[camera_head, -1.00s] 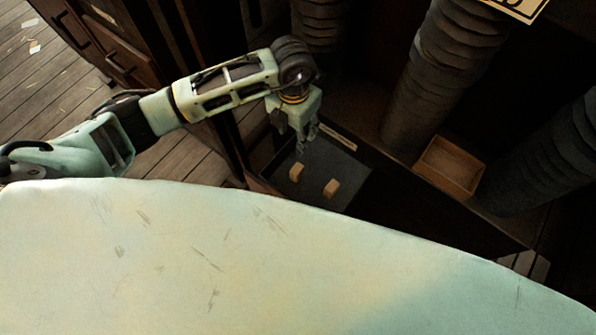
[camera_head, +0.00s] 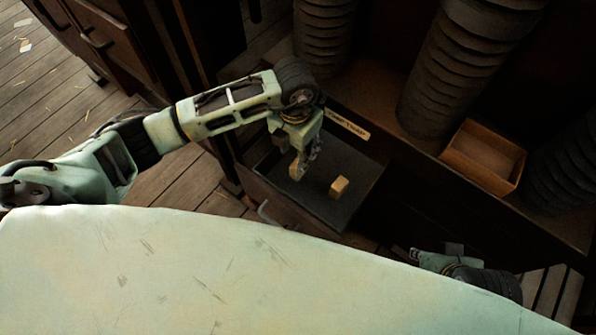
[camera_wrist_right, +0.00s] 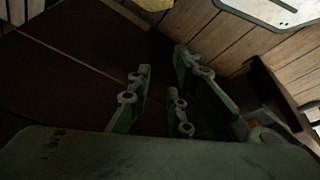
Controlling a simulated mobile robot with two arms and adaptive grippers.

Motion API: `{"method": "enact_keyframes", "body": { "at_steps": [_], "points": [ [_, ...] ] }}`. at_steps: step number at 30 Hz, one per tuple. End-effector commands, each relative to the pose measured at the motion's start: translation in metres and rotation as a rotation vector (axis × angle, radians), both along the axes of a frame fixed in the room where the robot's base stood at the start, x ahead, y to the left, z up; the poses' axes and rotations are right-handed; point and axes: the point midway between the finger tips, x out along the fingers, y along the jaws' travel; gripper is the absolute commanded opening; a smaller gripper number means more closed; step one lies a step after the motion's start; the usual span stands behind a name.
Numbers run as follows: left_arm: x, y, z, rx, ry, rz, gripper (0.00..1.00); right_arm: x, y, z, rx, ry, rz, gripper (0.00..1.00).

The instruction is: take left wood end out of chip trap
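The chip trap (camera_head: 352,170) is a dark, shallow open tray below a pale label. Two small tan wood pieces are in it: the left wood end (camera_head: 296,173) and another wood end (camera_head: 339,187) to its right. My left gripper (camera_head: 302,161) reaches down into the trap at the left wood end. Its fingers overlap the top of the piece, and I cannot tell whether they are closed on it. My right gripper (camera_head: 428,259) shows at the lower right, outside the trap. In the right wrist view its fingers (camera_wrist_right: 160,100) are apart with nothing between them.
A tan open box (camera_head: 485,157) stands on the ledge at the right. Thick ribbed dark hoses (camera_head: 462,70) rise behind the trap. A bent handle (camera_head: 268,213) is at the trap's front. A large pale green surface (camera_head: 200,275) fills the foreground. Dark drawers stand at the upper left.

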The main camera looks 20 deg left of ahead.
Motion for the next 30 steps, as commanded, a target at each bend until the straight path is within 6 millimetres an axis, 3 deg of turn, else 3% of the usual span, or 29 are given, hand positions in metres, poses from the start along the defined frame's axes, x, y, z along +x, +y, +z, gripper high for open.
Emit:
{"method": "enact_keyframes", "body": {
  "at_steps": [10,13,21,28,30],
  "points": [
    [-0.001,-0.003,-0.043,0.001,0.004,0.0,0.45,0.0,0.0,-0.012,0.0,-0.001,0.0,0.18],
    [-0.001,-0.007,-0.06,-0.001,0.004,0.001,0.45,0.019,0.005,-0.012,0.015,-0.079,0.007,0.18],
    [0.001,-0.006,-0.075,0.0,0.001,0.0,0.45,0.05,0.015,0.001,0.044,-0.214,0.017,0.18],
    [0.001,-0.006,-0.075,0.0,0.001,-0.001,0.45,0.052,0.015,0.002,0.045,-0.223,0.017,0.18],
    [0.001,-0.006,-0.075,0.0,0.001,0.0,0.41,0.052,0.015,0.002,0.045,-0.222,0.017,0.18]
  ]
}}
